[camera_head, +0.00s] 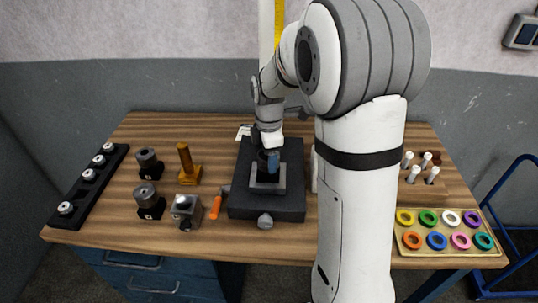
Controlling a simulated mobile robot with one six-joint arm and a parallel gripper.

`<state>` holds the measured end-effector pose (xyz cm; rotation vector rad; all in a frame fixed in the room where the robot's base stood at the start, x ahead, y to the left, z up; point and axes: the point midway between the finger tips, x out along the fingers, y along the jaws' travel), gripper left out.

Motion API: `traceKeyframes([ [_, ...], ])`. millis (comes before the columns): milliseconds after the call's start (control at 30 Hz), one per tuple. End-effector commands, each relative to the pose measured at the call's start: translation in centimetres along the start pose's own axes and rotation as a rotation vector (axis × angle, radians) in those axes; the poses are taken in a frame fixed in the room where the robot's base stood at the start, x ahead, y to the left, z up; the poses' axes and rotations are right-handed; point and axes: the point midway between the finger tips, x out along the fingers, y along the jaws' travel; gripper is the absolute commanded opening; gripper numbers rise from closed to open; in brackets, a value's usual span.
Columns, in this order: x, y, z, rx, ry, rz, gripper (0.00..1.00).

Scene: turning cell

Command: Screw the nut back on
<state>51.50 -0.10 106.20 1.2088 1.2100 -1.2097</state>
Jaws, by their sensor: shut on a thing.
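My gripper (268,157) points down over a grey square block (268,187) on a black base (250,208) in the middle of the table. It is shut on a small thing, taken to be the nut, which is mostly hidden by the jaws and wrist. A blue patch shows at the jaws, and I cannot tell whether it is part of the gripper or the held thing. Whether the nut touches a thread is too small to tell.
Left of the base stand an orange-handled tool (215,207), a small grey block (186,212), a brass-coloured post (186,163) and dark cylinders (148,198). A black rack (88,186) lies far left. A tray of coloured rings (408,245) and white pegs (432,175) are at right.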

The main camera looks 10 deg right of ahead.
Motion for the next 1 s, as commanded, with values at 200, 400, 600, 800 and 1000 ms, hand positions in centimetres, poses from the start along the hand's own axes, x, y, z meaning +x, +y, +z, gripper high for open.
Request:
traceKeyframes([
  [200,0.31,0.00,-0.02,0.000,0.000,0.000,0.30],
  [400,0.47,0.01,-0.04,-0.001,0.000,0.000,0.58],
  [600,0.45,0.00,-0.05,-0.001,0.000,0.000,0.74],
  [800,0.45,0.00,-0.06,-0.001,0.000,0.000,0.81],
  [1000,-0.01,0.04,-0.07,-0.001,0.000,0.002,0.81],
])
